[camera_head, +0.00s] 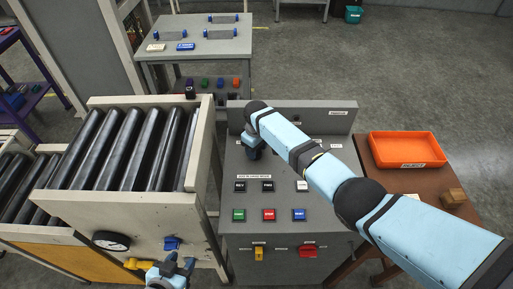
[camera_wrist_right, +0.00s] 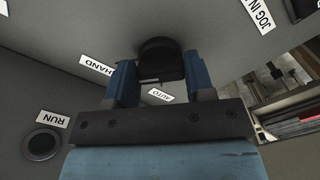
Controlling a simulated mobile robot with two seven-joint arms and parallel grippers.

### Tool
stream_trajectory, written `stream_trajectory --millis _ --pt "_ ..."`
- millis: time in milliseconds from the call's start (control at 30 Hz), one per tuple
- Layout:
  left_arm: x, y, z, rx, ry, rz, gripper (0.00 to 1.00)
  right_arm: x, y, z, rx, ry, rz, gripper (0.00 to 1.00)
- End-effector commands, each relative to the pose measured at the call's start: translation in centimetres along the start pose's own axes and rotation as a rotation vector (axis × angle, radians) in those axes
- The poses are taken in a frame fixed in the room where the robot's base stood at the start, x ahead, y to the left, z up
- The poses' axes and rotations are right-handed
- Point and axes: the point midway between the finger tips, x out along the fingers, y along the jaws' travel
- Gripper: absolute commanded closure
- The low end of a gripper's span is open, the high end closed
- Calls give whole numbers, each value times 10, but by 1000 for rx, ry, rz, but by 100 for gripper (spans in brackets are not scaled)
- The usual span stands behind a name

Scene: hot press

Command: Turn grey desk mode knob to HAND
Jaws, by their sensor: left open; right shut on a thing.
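The grey desk (camera_head: 325,244) stands in the middle of the head view. Its black mode knob (camera_wrist_right: 160,58) shows in the right wrist view, between a HAND label (camera_wrist_right: 96,65) and an AUTO label (camera_wrist_right: 160,95). I cannot clearly tell which way its pointer faces. My right gripper (camera_wrist_right: 161,78) is shut on the knob, one blue finger on each side. In the head view my right arm reaches over the desk, and the gripper (camera_head: 252,146) and arm hide the knob. My left gripper (camera_head: 172,272) is open and empty at the bottom edge, in front of the roller conveyor.
Push buttons (camera_head: 268,215) and a red switch (camera_head: 307,251) sit on the desk's near part. A roller conveyor (camera_head: 207,150) with a pale frame stands left. An orange tray (camera_head: 407,149) lies on a brown table at right. A RUN label (camera_wrist_right: 53,119) lies near the knob.

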Motion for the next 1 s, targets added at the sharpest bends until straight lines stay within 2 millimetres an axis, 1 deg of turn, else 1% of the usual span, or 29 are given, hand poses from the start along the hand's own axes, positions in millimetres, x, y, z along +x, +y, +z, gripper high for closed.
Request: stream_trajectory --millis 133,167,200,233,267,533,667,767,1000 --pt "0 0 0 0 0 1 55 -2 1 -1 1 4 1 75" --pt "0 0 0 0 0 1 55 -2 1 -1 1 4 1 46" --pt "0 0 0 -1 0 1 55 -2 1 -1 1 4 1 37" --pt "0 0 0 -1 0 1 55 -2 1 -1 1 4 1 30" --pt "0 0 0 -1 0 1 55 -2 1 -1 1 3 1 26" --pt "0 1 0 -1 0 1 55 -2 0 0 0 2 1 26" --pt "-1 1 -1 -1 0 1 55 -11 0 -1 0 3 1 26" --pt "-2 1 -2 -1 0 1 55 -28 1 -1 -1 5 2 26" --pt "0 0 0 -1 1 0 55 -82 1 -1 -1 6 3 26"
